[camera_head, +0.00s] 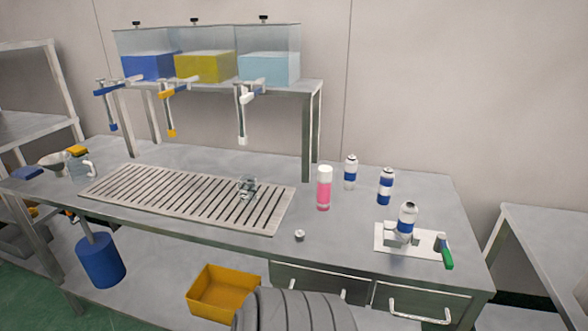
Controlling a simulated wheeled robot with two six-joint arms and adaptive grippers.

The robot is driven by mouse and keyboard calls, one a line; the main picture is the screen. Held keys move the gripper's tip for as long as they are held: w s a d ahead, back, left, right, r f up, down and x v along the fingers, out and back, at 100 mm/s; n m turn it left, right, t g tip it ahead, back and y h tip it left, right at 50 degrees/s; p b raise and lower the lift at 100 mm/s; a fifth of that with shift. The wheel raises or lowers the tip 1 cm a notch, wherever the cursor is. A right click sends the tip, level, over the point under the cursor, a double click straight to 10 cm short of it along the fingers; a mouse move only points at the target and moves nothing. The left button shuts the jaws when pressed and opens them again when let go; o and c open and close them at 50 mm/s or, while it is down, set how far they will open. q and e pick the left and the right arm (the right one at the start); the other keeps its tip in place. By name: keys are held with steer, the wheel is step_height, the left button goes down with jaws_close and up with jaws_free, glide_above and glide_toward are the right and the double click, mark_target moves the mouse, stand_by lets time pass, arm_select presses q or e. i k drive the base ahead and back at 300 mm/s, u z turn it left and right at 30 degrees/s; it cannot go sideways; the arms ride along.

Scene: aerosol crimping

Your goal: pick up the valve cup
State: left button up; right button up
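A small pale metallic piece (299,235), which looks like the valve cup, sits by itself on the steel table near its front edge. It is right of the slatted drain grate and left of the white fixture plate. Its fine shape is too small to tell. Nothing touches it. Neither of my grippers shows in the head view.
A pink bottle with a white cap (324,188) and two blue-and-white cans (350,173) (386,186) stand behind it. Another can (407,218) stands on the white plate (388,240) beside a green-handled lever (447,257). A clear glass vessel (247,186) stands on the grate (150,188). Liquid tanks (205,67) stand on a rear shelf.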

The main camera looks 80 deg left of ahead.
mark_target(300, 233)
steer(key=u, duration=0.75)
steer(key=i, duration=0.75)
steer(key=u, duration=0.9)
